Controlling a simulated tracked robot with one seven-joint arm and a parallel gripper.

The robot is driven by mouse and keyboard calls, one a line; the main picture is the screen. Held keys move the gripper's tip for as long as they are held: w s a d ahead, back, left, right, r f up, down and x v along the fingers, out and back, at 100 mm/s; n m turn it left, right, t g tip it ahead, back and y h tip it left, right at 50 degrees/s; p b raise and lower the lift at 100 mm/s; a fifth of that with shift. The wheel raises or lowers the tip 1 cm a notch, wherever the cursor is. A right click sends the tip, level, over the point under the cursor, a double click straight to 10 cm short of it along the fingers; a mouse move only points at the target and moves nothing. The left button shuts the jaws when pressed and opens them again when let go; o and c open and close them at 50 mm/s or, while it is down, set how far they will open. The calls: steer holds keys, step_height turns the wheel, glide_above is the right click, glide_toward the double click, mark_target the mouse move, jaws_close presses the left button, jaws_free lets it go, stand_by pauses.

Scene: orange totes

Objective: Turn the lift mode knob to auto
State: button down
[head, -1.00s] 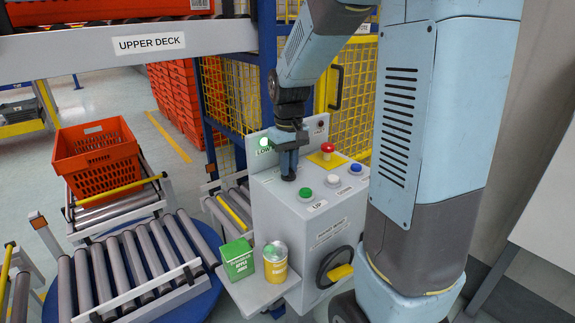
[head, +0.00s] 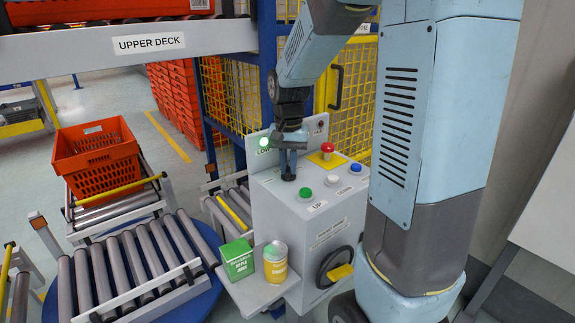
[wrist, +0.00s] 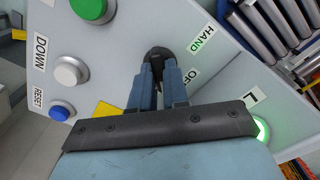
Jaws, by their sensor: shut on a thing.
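The lift mode knob is a black knob (wrist: 158,52) on the grey control box (wrist: 120,65). My gripper (wrist: 160,72) is shut on it, with one blue finger on each side. In the head view my gripper (head: 289,163) comes down onto the knob (head: 288,177) on the box's sloping top. In the wrist view a green HAND label (wrist: 202,38) and a partly hidden OFF label (wrist: 192,81) lie right of the knob. No AUTO label can be read; my gripper covers part of the panel. The knob's pointer direction cannot be told.
Green (head: 305,193), white (head: 332,180), blue (head: 356,168) and red (head: 327,148) buttons stand close to the right of my gripper. A lit green lamp (head: 264,142) is behind it. A green carton (head: 237,259) and a yellow can (head: 275,262) stand on a low shelf.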

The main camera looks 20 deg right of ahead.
mark_target(289, 168)
stand_by(0.4)
steer(key=c, duration=1.1)
jaws_free()
step_height(289, 168, up, 14)
steer(key=shift+f, duration=0.15)
steer(key=s+n+t, duration=0.1)
steer(key=s+t, duration=0.1)
steer(key=s, duration=0.4)
steer(key=s+n+t, duration=0.1)
steer(key=s+n, duration=0.1)
steer(key=s, duration=0.5)
steer(key=s+n+t, duration=0.2)
steer(key=s, duration=0.4)
steer(key=shift+s+a+f+t, duration=0.25)
steer(key=shift+f+t, duration=0.05)
steer(key=shift+f, duration=0.05)
